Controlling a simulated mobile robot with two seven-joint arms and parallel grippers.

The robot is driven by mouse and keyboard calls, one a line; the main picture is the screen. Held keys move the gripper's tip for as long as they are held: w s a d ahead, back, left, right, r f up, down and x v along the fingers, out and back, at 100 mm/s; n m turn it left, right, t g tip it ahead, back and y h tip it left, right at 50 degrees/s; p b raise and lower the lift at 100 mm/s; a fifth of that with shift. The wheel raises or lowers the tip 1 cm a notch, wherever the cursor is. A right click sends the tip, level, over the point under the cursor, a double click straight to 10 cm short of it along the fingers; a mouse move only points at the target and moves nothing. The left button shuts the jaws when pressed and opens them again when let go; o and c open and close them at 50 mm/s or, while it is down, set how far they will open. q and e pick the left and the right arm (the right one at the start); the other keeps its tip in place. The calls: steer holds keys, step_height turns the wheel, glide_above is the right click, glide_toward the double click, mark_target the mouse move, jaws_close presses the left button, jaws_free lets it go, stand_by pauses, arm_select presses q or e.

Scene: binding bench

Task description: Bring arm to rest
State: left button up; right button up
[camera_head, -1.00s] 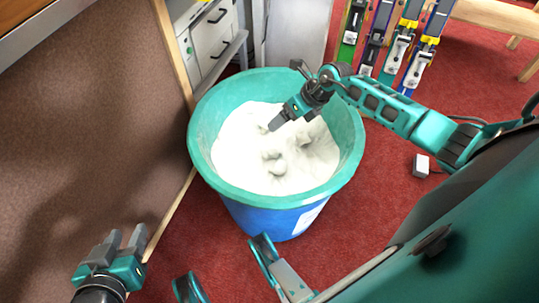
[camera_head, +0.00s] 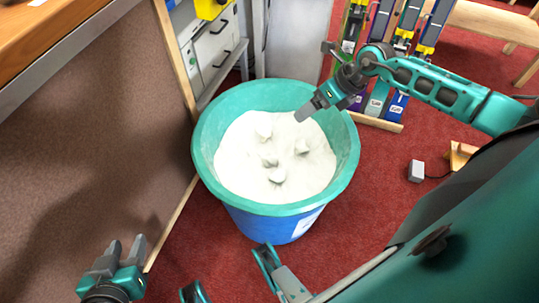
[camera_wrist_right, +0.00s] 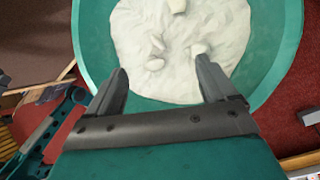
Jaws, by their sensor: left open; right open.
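My right gripper (camera_head: 308,110) is at the upper right rim of a large teal and blue tub (camera_head: 272,206) in the head view. In the right wrist view, my right gripper (camera_wrist_right: 163,88) shows its two fingers spread apart with nothing between them, over the tub's near rim (camera_wrist_right: 160,106). My left gripper (camera_head: 124,250) is at the lower left of the head view, open and empty, with its fingers pointing up. It is apart from the tub, beside the brown panel.
The tub holds white material (camera_head: 270,150) with several lumps. A brown panel (camera_head: 90,130) with a wooden edge stands at left. Skis (camera_head: 380,30) stand in a rack behind my right arm. A small grey box (camera_head: 417,171) lies on the red carpet (camera_head: 375,215).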

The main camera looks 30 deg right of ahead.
arm_select(q)
steer(key=shift+f, duration=0.1)
arm_select(e)
steer(key=s+a+r+m+t+y, duration=0.1)
steer(key=a+r+m+t+y, duration=0.3)
steer(key=a+m, duration=0.45)
steer(key=a+r+m+t+y, duration=0.1)
steer(key=a+r+m+t, duration=0.1)
steer(key=a+m+t, duration=0.55)
steer(key=s+a+f+m+g+h, duration=0.55)
steer(key=s+f+m, duration=0.4)
steer(key=m, duration=1.15)
arm_select(q)
steer(key=s+a+r+y+p, duration=0.1)
steer(key=a+r+p, duration=0.2)
steer(key=r+p, duration=0.9)
steer(key=p, duration=0.5)
steer(key=shift+s+a+r, duration=0.15)
steer(key=shift+s+a, duration=0.1)
steer(key=shift+s, duration=0.15)
arm_select(e)
steer(key=d+r+h, duration=0.1)
steer(key=d+r, duration=0.1)
steer(key=r, duration=0.4)
steer(key=s+d+r+h, duration=0.1)
steer(key=r, duration=0.5)
steer(key=shift+s+d+r+n, duration=0.3)
steer(key=shift+d, duration=0.05)
